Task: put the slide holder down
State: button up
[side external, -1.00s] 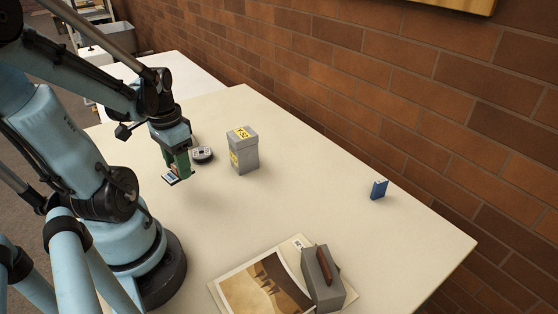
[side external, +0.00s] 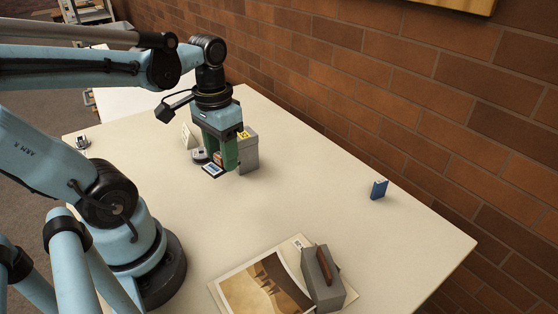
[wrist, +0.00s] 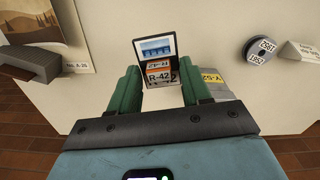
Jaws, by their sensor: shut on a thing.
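My gripper (side external: 222,158) has its two green fingers pointing down, shut on the slide holder. In the wrist view the slide holder (wrist: 158,68) sits between the fingertips (wrist: 160,92). It shows an orange and white label reading R-42 and a dark-framed slide with a blue picture. In the side view the slide holder (side external: 212,171) shows low at the fingers, partly hidden by them. I cannot tell whether its underside touches the table (side external: 290,200).
A grey box (side external: 249,155) with yellow labels stands close on the right, partly behind my gripper. A blue item (side external: 379,189), a photo (side external: 262,288) and a grey handled block (side external: 325,285) lie farther off.

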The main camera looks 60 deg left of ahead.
jog(key=w+d+r+m, duration=0.1)
jog(key=w+d, duration=0.8)
jog(key=d, duration=0.6)
jog(key=d+f+m, duration=0.1)
jog(key=d+f, duration=0.1)
jog(key=d, duration=1.5)
send_over(370, 244)
notch_tip(370, 244, down, 6)
jog(key=shift+f, duration=2.35)
jog(key=o, duration=1)
jog(key=shift+f, duration=0.1)
